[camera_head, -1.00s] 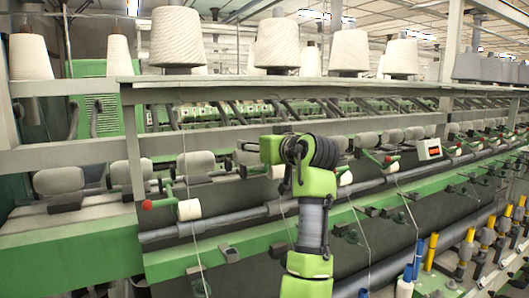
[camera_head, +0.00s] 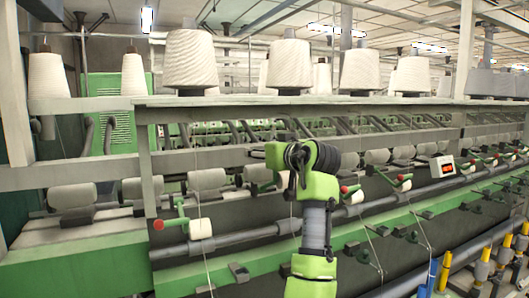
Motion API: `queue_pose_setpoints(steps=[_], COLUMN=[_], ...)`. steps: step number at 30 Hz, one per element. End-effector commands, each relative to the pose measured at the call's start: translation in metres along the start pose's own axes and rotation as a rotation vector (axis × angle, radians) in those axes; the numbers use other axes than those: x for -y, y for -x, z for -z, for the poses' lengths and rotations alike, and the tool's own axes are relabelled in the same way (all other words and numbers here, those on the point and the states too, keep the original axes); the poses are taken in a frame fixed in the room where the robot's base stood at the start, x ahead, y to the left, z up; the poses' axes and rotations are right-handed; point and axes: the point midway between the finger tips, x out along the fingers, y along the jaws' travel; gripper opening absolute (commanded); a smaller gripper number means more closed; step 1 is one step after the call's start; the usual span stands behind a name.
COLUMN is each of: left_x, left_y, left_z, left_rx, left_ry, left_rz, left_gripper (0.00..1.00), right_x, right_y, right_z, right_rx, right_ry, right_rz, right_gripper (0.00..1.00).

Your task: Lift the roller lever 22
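Several roller levers with red knobs line the spinning frame. One red-knobbed lever (camera_head: 172,224) is at the left, beside a white bobbin (camera_head: 200,229). Another red-knobbed lever (camera_head: 347,190) shows just right of my green arm, and a third (camera_head: 402,179) is farther right. I cannot tell which is number 22. My arm rises from the bottom centre and bends away at the elbow, covering part of the machine's middle.
Large white yarn cones (camera_head: 190,60) stand on the top shelf (camera_head: 330,103). A long grey rail (camera_head: 250,237) runs across below the rollers. A small box with a red display (camera_head: 442,167) is at the right. Blue and yellow bobbins (camera_head: 445,270) stand at lower right.

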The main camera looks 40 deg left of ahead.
Motion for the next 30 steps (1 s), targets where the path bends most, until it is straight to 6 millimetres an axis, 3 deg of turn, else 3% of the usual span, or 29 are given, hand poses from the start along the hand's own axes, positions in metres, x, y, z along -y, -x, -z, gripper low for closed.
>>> queue_pose_setpoints(steps=[1,3,12,16,30], left_x=[0.001,0.001,0.0,-0.001,-0.001], left_y=[0.0,0.0,0.001,0.009,0.1], left_z=[0.001,0.001,0.0,0.0,-0.001], left_rx=[-0.004,-0.003,0.0,0.0,0.0], left_ry=[0.0,0.0,0.0,-0.001,0.0], left_rz=[0.001,0.001,0.0,0.0,-0.002], left_gripper=[0.59,0.69,0.69,0.69,0.69], right_x=[0.0,0.0,0.006,0.005,0.004], right_y=[0.0,0.0,0.0,0.0,0.0], right_z=[0.0,0.0,0.002,0.002,0.001], right_rx=[0.0,0.0,-0.002,-0.002,-0.001], right_ry=[0.0,0.0,0.002,0.002,0.001], right_rz=[0.0,0.0,0.007,0.006,0.004], right_gripper=[0.0,0.0,0.0,0.0,0.0])
